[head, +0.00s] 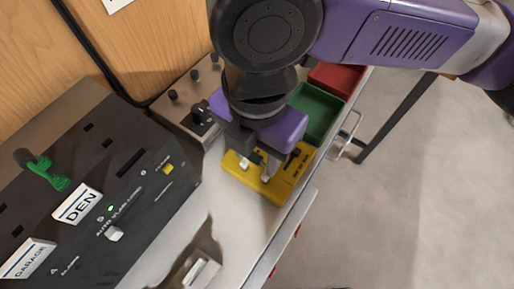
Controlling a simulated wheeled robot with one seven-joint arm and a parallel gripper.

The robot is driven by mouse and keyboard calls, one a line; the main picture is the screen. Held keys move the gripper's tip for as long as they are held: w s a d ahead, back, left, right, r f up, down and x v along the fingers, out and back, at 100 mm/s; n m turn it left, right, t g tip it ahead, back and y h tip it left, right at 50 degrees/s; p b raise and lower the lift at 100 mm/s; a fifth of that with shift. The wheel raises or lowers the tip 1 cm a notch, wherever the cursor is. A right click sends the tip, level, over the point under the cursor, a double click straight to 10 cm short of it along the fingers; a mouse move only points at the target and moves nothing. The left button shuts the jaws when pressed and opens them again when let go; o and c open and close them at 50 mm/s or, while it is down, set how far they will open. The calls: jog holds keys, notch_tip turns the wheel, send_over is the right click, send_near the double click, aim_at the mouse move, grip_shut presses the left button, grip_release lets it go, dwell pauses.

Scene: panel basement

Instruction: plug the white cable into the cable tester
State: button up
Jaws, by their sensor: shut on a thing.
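The cable tester (269,189) is a yellow box with dark lettering, lying on the light bench top right of the black panel. My gripper (258,165) points down over the tester's far part and is shut on a small white piece (244,163), which looks like the plug of the white cable. The fingers hide most of it. I cannot tell whether the plug is seated in the tester or only just above it. The rest of the white cable cannot be made out.
A black panel (130,180) with DEN (77,204) and GARAGE (28,259) labels and a green plug (42,170) stands at the left. A grey knobbed box (185,103) is behind. Green (318,112) and red (337,76) bins stand beyond the tester. Open floor lies right.

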jog(key=shift+f, duration=0.95)
dwell(2.8)
jog(key=o, duration=1.8)
jog(key=shift+r, duration=0.1)
jog(key=shift+r+p, duration=3.6)
jog(key=shift+r, duration=0.05)
